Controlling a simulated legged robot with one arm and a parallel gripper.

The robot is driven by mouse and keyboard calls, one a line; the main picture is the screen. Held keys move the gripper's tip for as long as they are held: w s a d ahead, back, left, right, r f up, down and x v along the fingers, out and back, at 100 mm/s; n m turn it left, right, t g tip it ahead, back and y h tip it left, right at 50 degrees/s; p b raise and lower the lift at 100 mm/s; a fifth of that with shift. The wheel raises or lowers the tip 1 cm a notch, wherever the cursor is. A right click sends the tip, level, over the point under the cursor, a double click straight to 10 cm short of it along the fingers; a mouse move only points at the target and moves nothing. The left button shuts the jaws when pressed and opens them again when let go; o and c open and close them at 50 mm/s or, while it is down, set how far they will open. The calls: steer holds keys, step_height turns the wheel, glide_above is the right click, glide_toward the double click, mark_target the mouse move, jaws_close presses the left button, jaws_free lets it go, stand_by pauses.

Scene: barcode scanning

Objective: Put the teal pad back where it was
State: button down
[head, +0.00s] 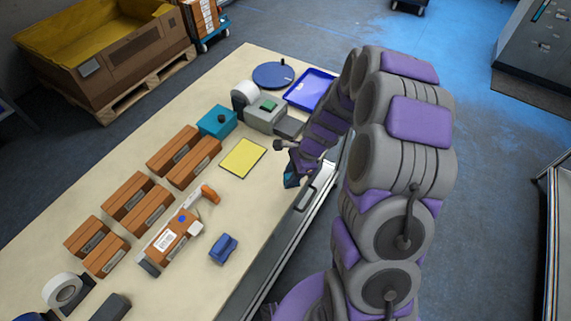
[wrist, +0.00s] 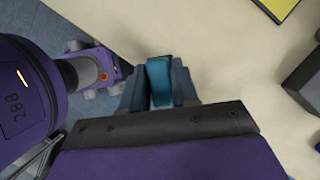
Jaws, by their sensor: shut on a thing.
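My gripper (head: 293,172) is over the table's right edge in the head view, at the end of my purple and grey arm. It is shut on the teal pad (wrist: 159,80), which stands between its fingers in the wrist view. In the head view only a small dark-teal part of the pad (head: 290,181) shows below the fingers. The pad's lower end is hidden, and I cannot tell whether it touches the table.
A yellow sheet (head: 243,158) lies left of my gripper. A teal box with a black knob (head: 217,121), a grey label machine (head: 265,114), a blue tray (head: 311,90) and several brown boxes (head: 173,150) stand beyond. A blue block (head: 223,248) sits nearer; bare tabletop (head: 258,205) lies between.

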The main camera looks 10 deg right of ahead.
steer(key=w, duration=0.5)
steer(key=w+b, duration=0.1)
steer(key=w, duration=0.2)
steer(key=shift+f, duration=0.35)
step_height(320, 180, down, 4)
steer(key=shift+r+b, duration=0.15)
steer(key=shift+b, duration=0.4)
steer(key=shift+s+r, duration=0.1)
steer(key=c, duration=0.8)
jaws_free()
steer(key=shift+c, duration=0.2)
